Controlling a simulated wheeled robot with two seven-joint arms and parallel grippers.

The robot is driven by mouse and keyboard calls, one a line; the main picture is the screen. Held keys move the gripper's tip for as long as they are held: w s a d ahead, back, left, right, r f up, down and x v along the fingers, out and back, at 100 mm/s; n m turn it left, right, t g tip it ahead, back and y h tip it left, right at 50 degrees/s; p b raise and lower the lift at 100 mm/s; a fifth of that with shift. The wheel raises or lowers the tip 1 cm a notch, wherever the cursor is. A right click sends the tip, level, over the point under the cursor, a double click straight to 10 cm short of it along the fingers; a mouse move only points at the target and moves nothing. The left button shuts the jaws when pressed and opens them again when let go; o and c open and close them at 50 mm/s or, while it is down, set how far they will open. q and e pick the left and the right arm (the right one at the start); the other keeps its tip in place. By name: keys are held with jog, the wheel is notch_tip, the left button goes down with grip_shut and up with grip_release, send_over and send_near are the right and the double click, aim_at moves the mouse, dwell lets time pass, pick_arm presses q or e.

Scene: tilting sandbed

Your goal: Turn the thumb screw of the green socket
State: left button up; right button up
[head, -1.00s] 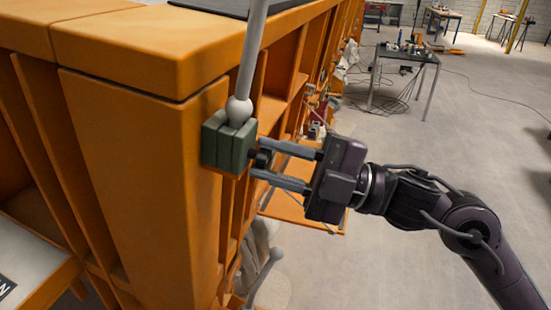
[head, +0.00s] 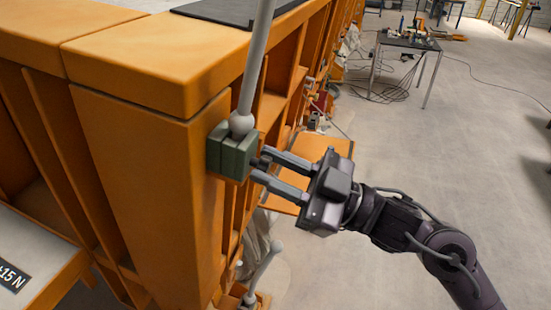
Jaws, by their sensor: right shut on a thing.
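The green socket (head: 230,152) is a dark green block on the corner of the orange frame. A grey rod with a ball end (head: 242,122) stands up from the top of the socket. The thumb screw (head: 262,162) is a small dark knob on the socket's right side, mostly hidden by the fingers. My right gripper (head: 266,168) comes in from the right with its two grey fingers shut on the thumb screw. The gripper is rolled, with its fingers slanting down to the right. My left gripper is out of view.
The orange frame (head: 150,160) with ribs and shelves fills the left. An orange panel (head: 325,150) lies behind my right gripper. A lower grey rod (head: 262,272) stands below the socket. A work table (head: 408,42) is far back on open grey floor.

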jog(key=shift+f+m, duration=0.1)
jog(key=shift+m, duration=0.5)
jog(key=o, duration=0.9)
jog(key=shift+d+f, duration=0.2)
jog(key=shift+d, duration=0.1)
jog(key=b+v, duration=0.3)
jog(key=v, duration=0.4)
jog(key=shift+s, duration=0.15)
